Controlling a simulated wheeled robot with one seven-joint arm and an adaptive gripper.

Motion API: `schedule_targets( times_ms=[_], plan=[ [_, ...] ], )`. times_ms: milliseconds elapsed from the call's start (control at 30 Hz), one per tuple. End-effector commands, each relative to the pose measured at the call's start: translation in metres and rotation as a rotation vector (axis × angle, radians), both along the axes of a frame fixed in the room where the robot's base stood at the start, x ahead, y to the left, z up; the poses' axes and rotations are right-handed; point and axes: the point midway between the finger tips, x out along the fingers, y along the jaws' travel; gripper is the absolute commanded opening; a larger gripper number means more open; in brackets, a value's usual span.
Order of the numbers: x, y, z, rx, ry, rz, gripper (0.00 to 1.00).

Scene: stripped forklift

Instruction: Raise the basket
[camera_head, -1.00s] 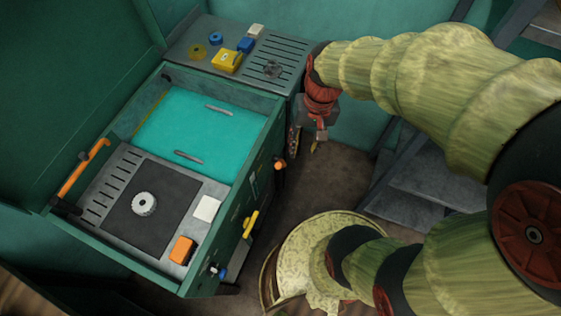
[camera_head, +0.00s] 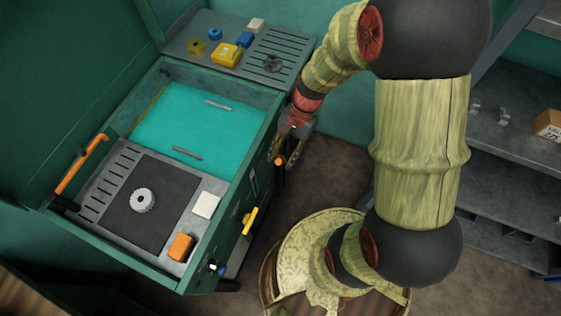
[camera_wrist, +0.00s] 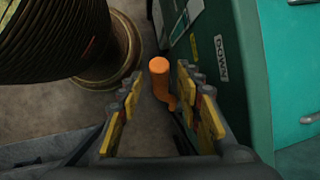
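No thing can be told for certain as the basket; the green machine (camera_head: 225,240) holds a turquoise panel (camera_head: 195,120) with two slim grey bars. An orange-ended handle (camera_head: 279,160) with a dark stem stands at the machine's right side. My gripper (camera_head: 292,145) is beside this handle in the head view, its fingers partly hidden. In the wrist view my gripper (camera_wrist: 160,85) is open, with yellow pads on both fingers. The orange handle (camera_wrist: 159,68) shows between the fingers, with no clear contact. Its lower end is bent.
A yellow handle (camera_head: 250,221) sticks out of the machine's front-right side. An orange bar (camera_head: 82,165) is at its left. A grey slotted shelf (camera_head: 270,60) lies behind, with small blue and yellow parts. Grey shelving (camera_head: 510,130) stands at the right.

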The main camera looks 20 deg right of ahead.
Motion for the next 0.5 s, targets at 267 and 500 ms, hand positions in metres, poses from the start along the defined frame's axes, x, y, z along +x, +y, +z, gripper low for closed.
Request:
schedule_targets(
  times_ms=[267,500],
  plan=[
    [-0.003,0.007,-0.019,0.000,0.000,0.000,0.35],
    [-0.003,0.008,-0.019,-0.001,-0.001,0.001,0.35]
  ],
)
